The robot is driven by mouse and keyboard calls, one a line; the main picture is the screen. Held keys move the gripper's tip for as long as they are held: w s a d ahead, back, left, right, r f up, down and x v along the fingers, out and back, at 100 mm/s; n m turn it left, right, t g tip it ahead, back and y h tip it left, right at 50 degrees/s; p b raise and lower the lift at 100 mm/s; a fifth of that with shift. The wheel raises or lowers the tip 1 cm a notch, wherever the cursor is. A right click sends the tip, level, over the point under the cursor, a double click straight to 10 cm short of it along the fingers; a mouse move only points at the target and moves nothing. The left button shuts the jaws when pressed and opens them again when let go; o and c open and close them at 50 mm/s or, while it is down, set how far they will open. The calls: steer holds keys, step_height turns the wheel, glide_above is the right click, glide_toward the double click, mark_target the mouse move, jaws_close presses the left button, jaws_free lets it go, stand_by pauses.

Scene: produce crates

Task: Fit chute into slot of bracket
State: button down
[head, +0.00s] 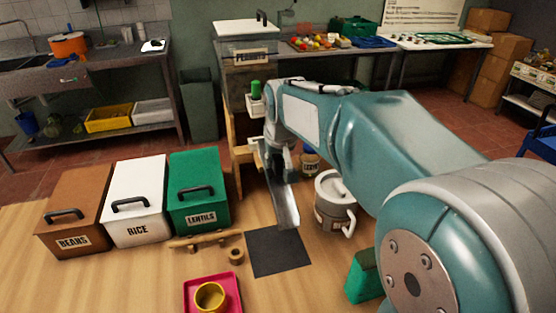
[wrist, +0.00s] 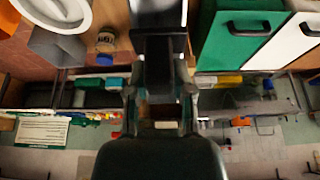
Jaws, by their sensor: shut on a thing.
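The chute (head: 286,205) is a long grey metal trough. It hangs steeply tilted below my gripper (head: 280,150), its lower end above the table near a dark square mat. In the wrist view the chute (wrist: 160,65) runs up the middle from the fingers, which are shut on it. A wooden stand (head: 238,150) rises just left of my gripper, with a small ledge at its side; I take it for the bracket. Its slot cannot be made out, and my arm hides part of this area. I cannot tell whether the chute touches the stand.
Brown beans (head: 75,205), white rice (head: 136,200) and green lentils (head: 198,190) bins stand at left. A lidded grey pot (head: 335,205) stands right of the chute, a small jar (head: 310,162) behind. The dark mat (head: 278,252) is bare. A yellow cup (head: 210,296) sits on a pink tray (head: 188,290).

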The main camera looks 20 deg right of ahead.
steer(key=shift+w+a, duration=0.15)
steer(key=shift+w, duration=0.35)
steer(key=shift+w+a, duration=0.15)
steer(key=shift+w, duration=0.35)
steer(key=shift+w+d, duration=0.15)
steer(key=shift+w, duration=0.55)
steer(key=shift+w+d, duration=0.1)
steer(key=shift+w, duration=0.6)
steer(key=w, duration=0.7)
steer(key=shift+w, duration=0.4)
steer(key=shift+a, duration=0.1)
steer(key=shift+s, duration=0.15)
steer(key=shift+f, duration=1.55)
stand_by(0.4)
steer(key=shift+c, duration=2)
jaws_free()
steer(key=shift+r, duration=0.1)
